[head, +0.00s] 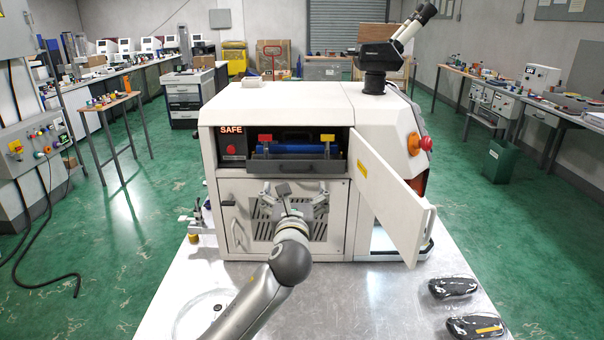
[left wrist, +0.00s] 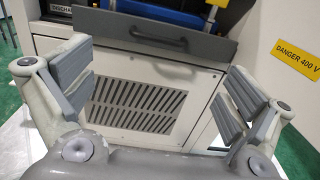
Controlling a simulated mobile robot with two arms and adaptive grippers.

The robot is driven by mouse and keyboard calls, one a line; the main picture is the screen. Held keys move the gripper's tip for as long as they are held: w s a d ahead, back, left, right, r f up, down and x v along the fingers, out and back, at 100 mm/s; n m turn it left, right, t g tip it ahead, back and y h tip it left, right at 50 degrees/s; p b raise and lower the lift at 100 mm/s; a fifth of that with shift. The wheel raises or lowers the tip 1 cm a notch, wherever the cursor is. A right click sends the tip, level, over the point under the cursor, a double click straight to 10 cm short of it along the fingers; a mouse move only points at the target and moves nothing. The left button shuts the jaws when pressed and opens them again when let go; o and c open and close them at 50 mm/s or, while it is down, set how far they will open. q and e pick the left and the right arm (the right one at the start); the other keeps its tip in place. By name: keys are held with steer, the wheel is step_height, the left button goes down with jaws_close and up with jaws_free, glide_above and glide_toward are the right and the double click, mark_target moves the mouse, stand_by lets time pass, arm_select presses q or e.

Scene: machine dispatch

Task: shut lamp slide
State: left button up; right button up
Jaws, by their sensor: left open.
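The lamp slide (head: 297,167) is a dark grey tray with a flat front panel in the opening of the white machine (head: 280,103). It carries a blue cylinder (head: 285,149) between a red and a yellow clamp. Its front panel (left wrist: 150,35) crosses the top of the left wrist view and appears to stand out from the machine's face; how far is hard to tell. My left gripper (head: 294,196) is open and empty, just below the slide front and before the vented lower panel (left wrist: 145,105). Its fingers (left wrist: 160,88) frame that panel. My right gripper is not in view.
A white door (head: 395,198) with a yellow label stands swung open at the right of the opening. A lit SAFE sign (head: 231,129) is at its left. Two black packets (head: 455,287) lie at the bench's right.

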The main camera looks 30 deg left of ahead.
mark_target(296, 172)
arm_select(q)
steer(key=p+x, duration=0.1)
steer(key=x, duration=0.8)
steer(key=shift+w+a+p, duration=0.3)
steer(key=shift+a+p, duration=0.05)
steer(key=shift+p, duration=0.05)
steer(key=shift+w+a, duration=0.2)
steer(key=shift+w, duration=0.3)
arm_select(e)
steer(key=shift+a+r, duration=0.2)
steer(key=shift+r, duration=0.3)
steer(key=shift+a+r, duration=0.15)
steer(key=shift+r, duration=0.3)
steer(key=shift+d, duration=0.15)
arm_select(q)
steer(key=c, duration=2.2)
jaws_close()
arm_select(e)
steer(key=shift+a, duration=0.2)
